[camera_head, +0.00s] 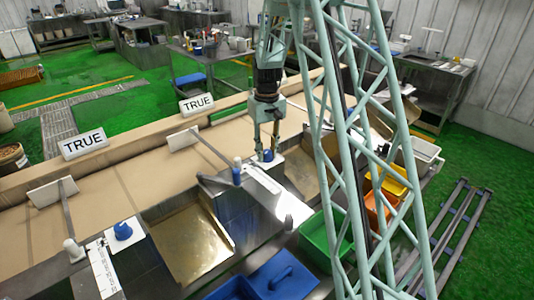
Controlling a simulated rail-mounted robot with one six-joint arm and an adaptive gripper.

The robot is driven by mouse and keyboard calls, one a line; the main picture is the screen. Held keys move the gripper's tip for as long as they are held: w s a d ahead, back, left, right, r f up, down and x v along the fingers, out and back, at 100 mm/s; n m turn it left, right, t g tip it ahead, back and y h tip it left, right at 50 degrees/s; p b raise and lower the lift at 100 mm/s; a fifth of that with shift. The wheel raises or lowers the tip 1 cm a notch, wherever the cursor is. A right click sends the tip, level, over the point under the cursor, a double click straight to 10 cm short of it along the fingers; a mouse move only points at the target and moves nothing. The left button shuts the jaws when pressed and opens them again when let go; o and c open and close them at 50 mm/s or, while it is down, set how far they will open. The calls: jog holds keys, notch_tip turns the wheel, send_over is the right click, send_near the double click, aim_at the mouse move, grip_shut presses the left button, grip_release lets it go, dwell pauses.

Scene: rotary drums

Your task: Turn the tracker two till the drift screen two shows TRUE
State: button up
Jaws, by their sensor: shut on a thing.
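My gripper (264,150) points down with its fingers around a blue knob (268,155) on the right-hand station, and it is shut on it. A white screen reading TRUE (197,104) stands behind this station on the tan ledge. A second screen at the left (83,142) also reads TRUE. A similar blue knob (122,230) sits free on the left station. No numbers are readable on knobs or screens, so I cannot tell from labels which is two.
Metal trays (192,243), a blue bin (283,279), and green (316,240), orange and yellow bins lie in front. My lattice column hides part of the right side.

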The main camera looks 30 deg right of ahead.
aim_at(267, 151)
jog(key=shift+o, duration=0.2)
jog(key=shift+n, duration=0.3)
jog(key=shift+c, duration=0.2)
jog(key=o, duration=0.9)
jog(key=shift+r, duration=0.1)
notch_tip(267, 151, up, 12)
jog(key=shift+f, duration=0.1)
dwell(0.8)
